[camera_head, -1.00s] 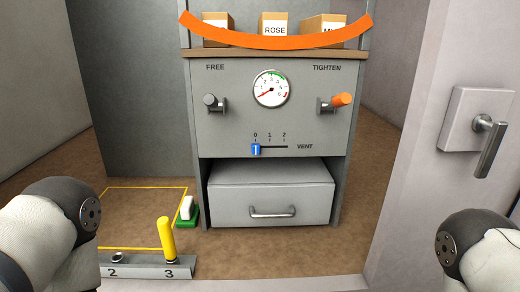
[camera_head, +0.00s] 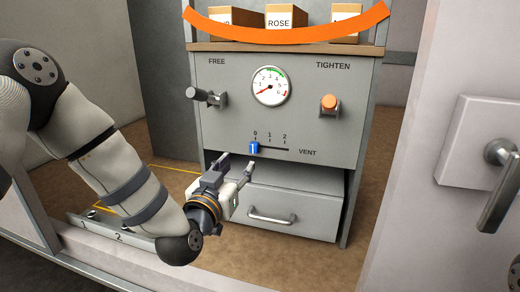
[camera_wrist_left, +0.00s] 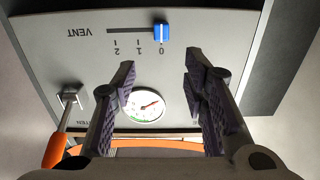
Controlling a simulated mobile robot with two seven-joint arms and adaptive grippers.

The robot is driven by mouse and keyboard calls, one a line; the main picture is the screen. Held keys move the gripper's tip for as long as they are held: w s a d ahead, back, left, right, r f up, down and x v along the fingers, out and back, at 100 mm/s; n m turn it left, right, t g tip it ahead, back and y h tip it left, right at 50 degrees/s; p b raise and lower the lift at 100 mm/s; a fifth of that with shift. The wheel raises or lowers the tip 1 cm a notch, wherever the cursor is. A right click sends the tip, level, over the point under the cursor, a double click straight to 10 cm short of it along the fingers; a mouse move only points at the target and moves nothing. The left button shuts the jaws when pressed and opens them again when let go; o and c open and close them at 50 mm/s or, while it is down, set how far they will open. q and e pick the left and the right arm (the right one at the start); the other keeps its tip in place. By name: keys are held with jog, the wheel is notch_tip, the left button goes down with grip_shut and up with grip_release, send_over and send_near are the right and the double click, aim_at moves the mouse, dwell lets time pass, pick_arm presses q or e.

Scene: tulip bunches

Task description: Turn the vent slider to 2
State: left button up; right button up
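The blue vent slider (camera_head: 254,148) sits at the left end of its dark slot, under the 0 mark, on the grey cabinet front. In the left wrist view the picture is upside down, and the slider (camera_wrist_left: 161,35) again lines up with 0. My left gripper (camera_head: 237,167) is just below and left of the slider, its fingers pointing toward the panel. In the wrist view the fingers (camera_wrist_left: 158,63) are spread with nothing between them; the slider is beyond the tips, between their lines. No contact shows. My right gripper is out of view.
Above the slot are a round gauge (camera_head: 270,87), a dark lever (camera_head: 203,95) and an orange-tipped lever (camera_head: 329,103). A drawer (camera_head: 300,205) with a handle sits below. A grey wall with a door handle (camera_head: 500,165) stands at right.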

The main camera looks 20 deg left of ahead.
aim_at(253, 146)
pick_arm(q)
jog(key=w, duration=0.3)
jog(key=w+b, duration=0.1)
jog(key=w, duration=0.6)
jog(key=shift+w+f+b, duration=0.3)
jog(key=shift+w+b, duration=0.05)
jog(key=shift+w, duration=0.05)
jog(key=shift+w+r, duration=0.15)
jog(key=shift+w, duration=0.15)
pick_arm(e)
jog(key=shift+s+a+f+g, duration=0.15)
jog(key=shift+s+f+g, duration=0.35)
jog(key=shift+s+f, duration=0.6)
pick_arm(q)
grip_shut()
